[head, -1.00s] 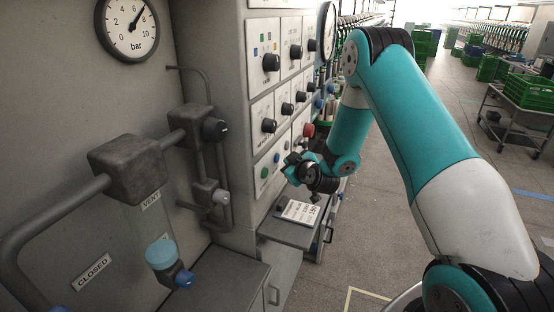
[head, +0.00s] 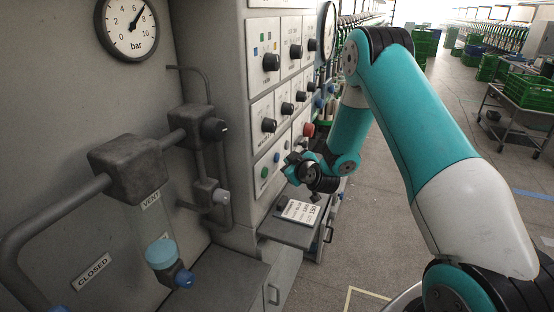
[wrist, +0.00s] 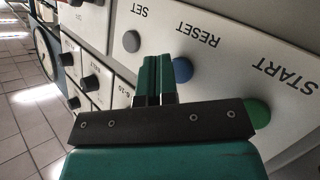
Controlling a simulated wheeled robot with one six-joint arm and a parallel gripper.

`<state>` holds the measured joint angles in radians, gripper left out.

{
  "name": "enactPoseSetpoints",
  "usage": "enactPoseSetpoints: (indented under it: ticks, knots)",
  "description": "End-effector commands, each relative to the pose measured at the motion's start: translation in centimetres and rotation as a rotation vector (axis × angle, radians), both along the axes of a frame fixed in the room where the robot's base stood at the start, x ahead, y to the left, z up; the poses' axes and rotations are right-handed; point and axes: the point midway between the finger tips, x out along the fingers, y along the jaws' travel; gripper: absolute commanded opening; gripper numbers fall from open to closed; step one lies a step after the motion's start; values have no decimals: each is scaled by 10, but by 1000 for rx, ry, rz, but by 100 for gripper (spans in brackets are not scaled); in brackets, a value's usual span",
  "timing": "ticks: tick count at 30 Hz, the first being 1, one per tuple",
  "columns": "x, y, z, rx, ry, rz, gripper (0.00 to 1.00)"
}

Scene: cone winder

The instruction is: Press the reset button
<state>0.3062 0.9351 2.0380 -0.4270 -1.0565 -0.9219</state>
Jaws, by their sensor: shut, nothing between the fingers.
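The blue reset button (wrist: 182,70) sits on a white panel (wrist: 215,62) under the word RESET in the wrist view. It lies just right of my gripper's fingers, which partly cover its left edge. The blue button also shows small in the head view (head: 276,157). My gripper (wrist: 158,60) is shut and empty, its green fingers side by side, pointing at the panel. In the head view my gripper (head: 291,158) is close to the panel's lower buttons. I cannot tell whether the fingertips touch the panel.
A grey SET button (wrist: 131,41) and a green START button (wrist: 257,112) flank the blue one. Black knobs (head: 269,125) and a red button (head: 308,130) are nearby. A small shelf with a label card (head: 300,210) juts out below my gripper.

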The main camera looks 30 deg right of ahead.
Motion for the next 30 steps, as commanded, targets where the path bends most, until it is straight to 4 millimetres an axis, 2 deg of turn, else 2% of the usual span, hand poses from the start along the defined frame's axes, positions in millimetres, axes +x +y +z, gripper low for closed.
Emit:
enactPoseSetpoints:
  ticks: [30]
  knots:
    - [8,5,0,0,0,0,0]
